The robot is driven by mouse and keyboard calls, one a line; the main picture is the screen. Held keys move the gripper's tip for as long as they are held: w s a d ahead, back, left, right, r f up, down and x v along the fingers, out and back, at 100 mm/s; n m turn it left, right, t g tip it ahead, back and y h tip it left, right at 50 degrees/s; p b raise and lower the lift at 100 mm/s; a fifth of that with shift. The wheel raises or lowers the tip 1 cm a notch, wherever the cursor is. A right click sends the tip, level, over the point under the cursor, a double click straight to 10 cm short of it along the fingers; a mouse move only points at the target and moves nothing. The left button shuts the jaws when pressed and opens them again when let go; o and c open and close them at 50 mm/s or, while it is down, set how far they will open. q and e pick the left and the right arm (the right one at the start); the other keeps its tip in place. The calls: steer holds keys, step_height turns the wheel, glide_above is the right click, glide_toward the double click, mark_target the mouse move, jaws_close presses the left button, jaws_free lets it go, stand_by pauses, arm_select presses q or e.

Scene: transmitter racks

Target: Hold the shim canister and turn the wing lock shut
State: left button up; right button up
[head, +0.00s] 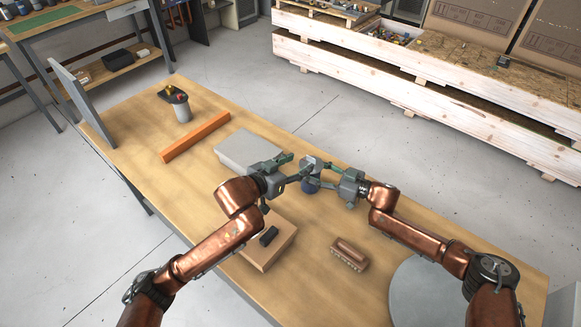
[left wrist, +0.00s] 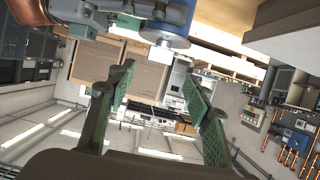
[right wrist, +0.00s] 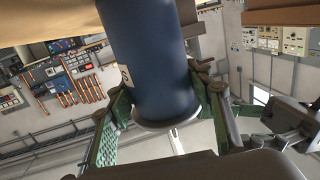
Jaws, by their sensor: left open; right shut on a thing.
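The shim canister (head: 311,186) is a dark blue cylinder with a pale grey end, held above the table between my two grippers. My right gripper (head: 322,178) is shut on it; in the right wrist view the blue canister (right wrist: 152,60) fills the space between the green-padded fingers, pale rim nearest the palm. My left gripper (head: 297,168) is open beside the canister. In the left wrist view its padded fingers (left wrist: 160,75) are apart and empty, with the canister's white and blue end (left wrist: 160,37) beyond the tips.
An orange bar (head: 195,137) and a grey cup (head: 181,111) stand farther left.

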steer(key=shift+f, duration=0.15)
arm_select(q)
steer(key=v, duration=0.4)
arm_select(e)
steer(key=o, duration=1.6)
steer(key=v, duration=1.2)
steer(key=shift+w, duration=0.1)
